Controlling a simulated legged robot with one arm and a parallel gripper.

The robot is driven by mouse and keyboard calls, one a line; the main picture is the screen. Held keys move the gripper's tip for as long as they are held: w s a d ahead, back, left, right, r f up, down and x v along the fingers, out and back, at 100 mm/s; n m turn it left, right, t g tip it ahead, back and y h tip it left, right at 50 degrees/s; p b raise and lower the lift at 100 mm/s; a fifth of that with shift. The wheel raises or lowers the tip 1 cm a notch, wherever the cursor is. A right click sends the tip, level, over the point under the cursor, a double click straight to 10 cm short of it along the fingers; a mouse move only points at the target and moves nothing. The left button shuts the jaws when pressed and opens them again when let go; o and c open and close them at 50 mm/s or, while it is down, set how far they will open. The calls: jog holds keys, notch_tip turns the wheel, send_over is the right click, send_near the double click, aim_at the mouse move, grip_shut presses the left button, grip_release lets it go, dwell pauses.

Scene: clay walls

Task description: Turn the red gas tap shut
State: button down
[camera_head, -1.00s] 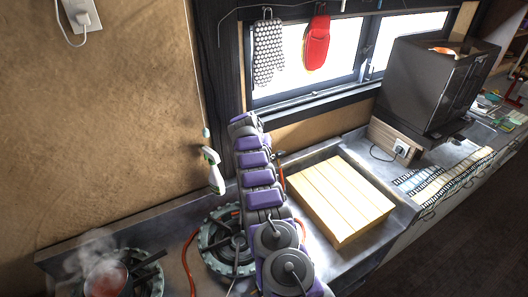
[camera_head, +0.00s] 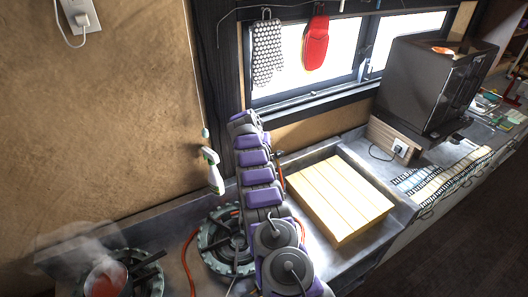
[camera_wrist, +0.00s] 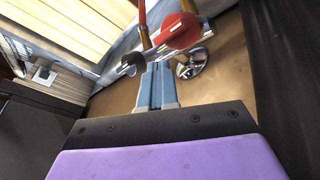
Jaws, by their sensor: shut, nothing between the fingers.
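The red gas tap (camera_wrist: 178,32) shows at the top of the wrist view. It has a rounded red handle on metal fittings, with an orange pipe (camera_wrist: 142,18) beside it. My gripper (camera_wrist: 153,70) is shut and empty, with its grey-blue fingers pointing up the picture toward the tap's fittings. The fingertips appear just below and left of the red handle; I cannot tell whether they touch anything. In the head view my purple-and-grey arm hides the tap and the fingertips.
A gas burner (camera_head: 222,240) stands beside my arm, and a steaming red pot (camera_head: 106,280) sits at lower left. A wooden board (camera_head: 340,200) lies right of the arm. A black oven (camera_head: 430,85) stands farther right.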

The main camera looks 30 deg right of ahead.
jog(key=shift+r, duration=0.4)
jog(key=shift+a+r, duration=0.1)
jog(key=shift+a+r, duration=0.25)
jog(key=shift+r, duration=0.4)
jog(key=shift+s+a+r, duration=0.15)
jog(key=shift+a+r, duration=0.05)
jog(key=shift+r, duration=0.05)
jog(key=v, duration=1.5)
jog(key=shift+s+f, duration=0.1)
jog(key=shift+f, duration=0.1)
